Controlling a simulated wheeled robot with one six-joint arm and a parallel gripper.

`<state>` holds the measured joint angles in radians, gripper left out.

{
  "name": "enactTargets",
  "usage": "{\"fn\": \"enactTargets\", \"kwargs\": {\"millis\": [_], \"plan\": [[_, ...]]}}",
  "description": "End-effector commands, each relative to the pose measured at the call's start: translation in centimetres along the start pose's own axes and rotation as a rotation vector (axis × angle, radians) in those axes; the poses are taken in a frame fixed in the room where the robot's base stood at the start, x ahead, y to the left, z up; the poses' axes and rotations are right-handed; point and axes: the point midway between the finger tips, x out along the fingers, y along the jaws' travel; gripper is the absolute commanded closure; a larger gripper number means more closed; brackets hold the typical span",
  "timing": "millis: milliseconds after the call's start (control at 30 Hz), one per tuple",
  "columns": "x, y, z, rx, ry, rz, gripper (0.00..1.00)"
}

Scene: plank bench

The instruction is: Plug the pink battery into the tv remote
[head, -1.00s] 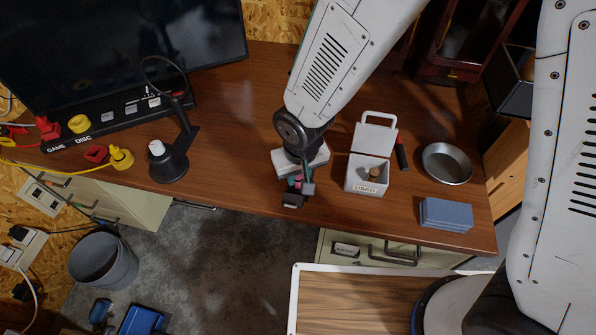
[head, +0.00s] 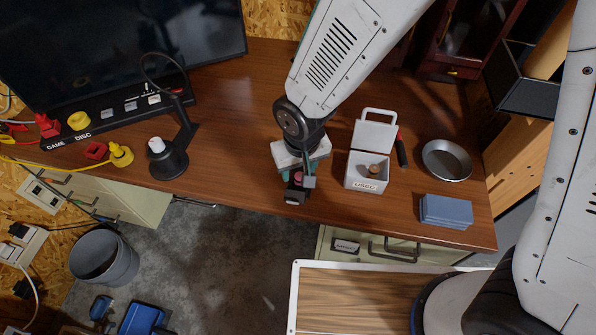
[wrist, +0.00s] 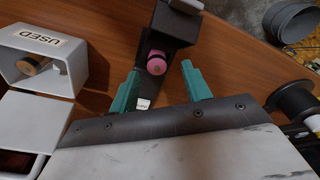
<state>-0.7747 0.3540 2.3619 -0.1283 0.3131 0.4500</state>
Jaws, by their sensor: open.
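The pink battery (wrist: 156,62) shows its round end in the wrist view, at the black tv remote (wrist: 175,24). I cannot tell how deep it sits in the remote. In the head view the battery (head: 298,176) is a small pink spot beneath my gripper, and the remote (head: 293,196) is at the bench's front edge, partly hidden by my gripper. My gripper (wrist: 166,84) has two teal fingers spread apart with nothing between their tips. The battery lies just beyond the fingertips, between their lines. My gripper also shows in the head view (head: 297,171).
A white box marked USED (head: 366,186), lid open, holds a brown cylinder just right of my gripper. A metal bowl (head: 447,160) and grey-blue blocks (head: 446,211) are farther right. A black lamp (head: 168,160) stands left. The bench between lamp and gripper is clear.

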Motion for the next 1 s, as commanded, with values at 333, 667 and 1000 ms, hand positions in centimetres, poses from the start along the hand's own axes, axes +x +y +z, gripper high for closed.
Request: {"fn": "enactTargets", "kwargs": {"millis": [333, 667, 1000], "plan": [[-4.8, -0.1, -0.1, -0.001, 0.003, -0.001, 0.52], [-5.2, 0.0, 0.0, 0.0, 0.001, 0.0, 0.52], [-5.2, 0.0, 0.1, -0.012, -0.005, 0.002, 0.52]]}}
